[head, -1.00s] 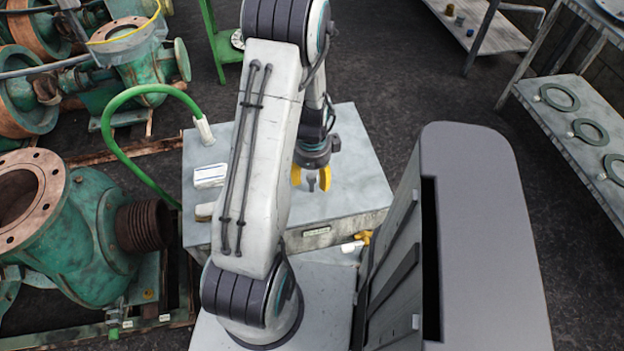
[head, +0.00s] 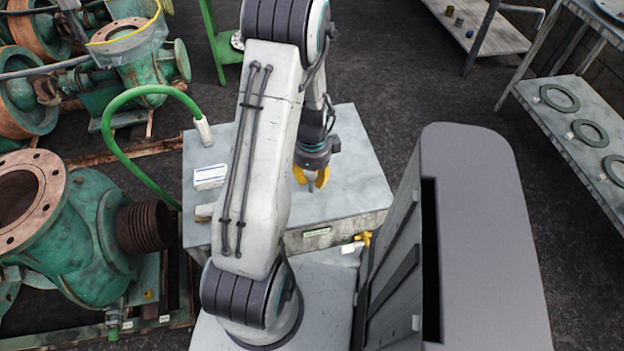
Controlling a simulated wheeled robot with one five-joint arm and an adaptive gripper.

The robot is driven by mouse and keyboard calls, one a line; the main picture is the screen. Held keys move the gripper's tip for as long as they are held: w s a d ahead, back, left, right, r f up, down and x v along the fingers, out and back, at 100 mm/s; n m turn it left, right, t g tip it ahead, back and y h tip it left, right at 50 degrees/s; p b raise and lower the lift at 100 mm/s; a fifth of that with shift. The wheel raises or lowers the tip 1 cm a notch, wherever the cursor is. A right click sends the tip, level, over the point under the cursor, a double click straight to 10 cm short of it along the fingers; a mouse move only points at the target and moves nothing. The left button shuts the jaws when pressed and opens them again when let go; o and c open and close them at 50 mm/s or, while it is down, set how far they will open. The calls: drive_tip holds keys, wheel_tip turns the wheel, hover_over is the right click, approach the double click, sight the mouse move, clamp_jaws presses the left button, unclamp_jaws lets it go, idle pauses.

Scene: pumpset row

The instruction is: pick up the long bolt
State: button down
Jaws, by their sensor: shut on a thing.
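My gripper (head: 312,183) has yellow fingers and points down over the right part of the grey cabinet top (head: 352,160). Its fingers are closed in on a small grey piece, the bolt (head: 312,187), which shows between the fingertips. Only a little of the bolt is visible, so I cannot tell its length or whether it touches the top. My arm hides the middle of the cabinet top.
A white box (head: 209,176) and a green hose (head: 120,150) are at the cabinet's left. A green pump (head: 95,235) stands at the left. A shelf with several rings (head: 590,133) is at the right. Dark floor lies between cabinet and shelf.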

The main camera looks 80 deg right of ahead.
sight(314, 176)
drive_tip(key=shift+d+r, duration=0.1)
drive_tip(key=shift+r, duration=0.4)
drive_tip(key=r, duration=0.3)
drive_tip(key=shift+s+r, duration=0.2)
drive_tip(key=shift+s, duration=0.05)
drive_tip(key=s+a+r, duration=0.5)
drive_tip(key=s+r, duration=0.1)
drive_tip(key=s, duration=0.4)
drive_tip(key=shift+a+r+b, duration=0.2)
drive_tip(key=shift+r+b, duration=0.1)
drive_tip(key=shift+b, duration=0.15)
idle(0.7)
